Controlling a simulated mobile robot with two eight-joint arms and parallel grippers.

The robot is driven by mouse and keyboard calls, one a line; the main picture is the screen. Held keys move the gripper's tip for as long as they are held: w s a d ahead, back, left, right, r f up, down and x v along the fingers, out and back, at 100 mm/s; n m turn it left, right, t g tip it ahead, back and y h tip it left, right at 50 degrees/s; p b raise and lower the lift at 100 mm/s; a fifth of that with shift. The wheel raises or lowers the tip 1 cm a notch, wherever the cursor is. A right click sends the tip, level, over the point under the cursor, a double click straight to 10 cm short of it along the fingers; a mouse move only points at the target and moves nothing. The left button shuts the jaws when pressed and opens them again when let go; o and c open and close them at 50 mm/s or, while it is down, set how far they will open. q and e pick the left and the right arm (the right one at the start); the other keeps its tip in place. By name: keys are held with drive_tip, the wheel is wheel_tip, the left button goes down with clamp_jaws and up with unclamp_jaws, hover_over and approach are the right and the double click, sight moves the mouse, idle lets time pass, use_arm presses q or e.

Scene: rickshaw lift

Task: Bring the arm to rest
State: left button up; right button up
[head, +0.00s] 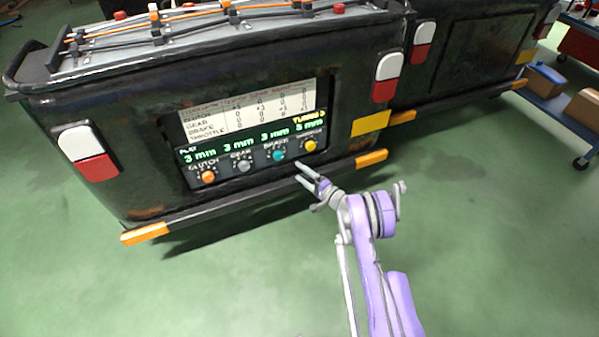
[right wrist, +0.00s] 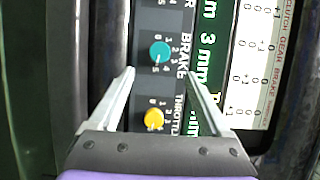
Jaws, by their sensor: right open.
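My right arm comes up from the bottom of the head view, purple and grey. Its gripper (head: 307,176) is open and empty, just below and in front of the panel's lower right part. In the right wrist view the two open fingers (right wrist: 160,95) are spread on either side of the yellow throttle knob (right wrist: 153,119). They appear apart from the knob. The teal brake knob (right wrist: 160,51) lies past the fingertips. My left gripper is not in view.
The dark rickshaw body (head: 360,60) carries a control panel (head: 252,128) with an orange clutch knob (head: 208,177) and a grey gear knob (head: 243,166). Its orange-ended bumper (head: 371,159) juts out below. A blue cart (head: 570,105) with boxes stands at right. The green floor in front is clear.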

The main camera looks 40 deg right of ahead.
idle(0.3)
drive_tip(key=a+r+n+g+y, duration=0.25)
drive_tip(key=a+r, duration=0.35)
drive_tip(key=a, duration=0.3)
drive_tip(key=a+r+n+g+y, duration=0.1)
drive_tip(key=a+r+n+g, duration=0.25)
drive_tip(key=a+r, duration=0.4)
drive_tip(key=s+a+r+n+g+h, duration=0.1)
drive_tip(key=s+a+r+n+g, duration=0.3)
drive_tip(key=s+a, duration=0.75)
drive_tip(key=s+a+n+g+h, duration=0.1)
drive_tip(key=s+n+g+h, duration=0.35)
drive_tip(key=s, duration=2.15)
use_arm(q)
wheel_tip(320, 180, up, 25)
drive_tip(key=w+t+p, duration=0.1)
drive_tip(key=p, duration=2.1)
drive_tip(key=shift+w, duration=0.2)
use_arm(e)
wheel_tip(320, 180, up, 25)
drive_tip(key=n+t, duration=0.1)
drive_tip(key=t, duration=0.1)
drive_tip(key=shift+w+f+n+h, duration=0.2)
drive_tip(key=shift+w+n+h, duration=0.15)
drive_tip(key=shift+h, duration=0.05)
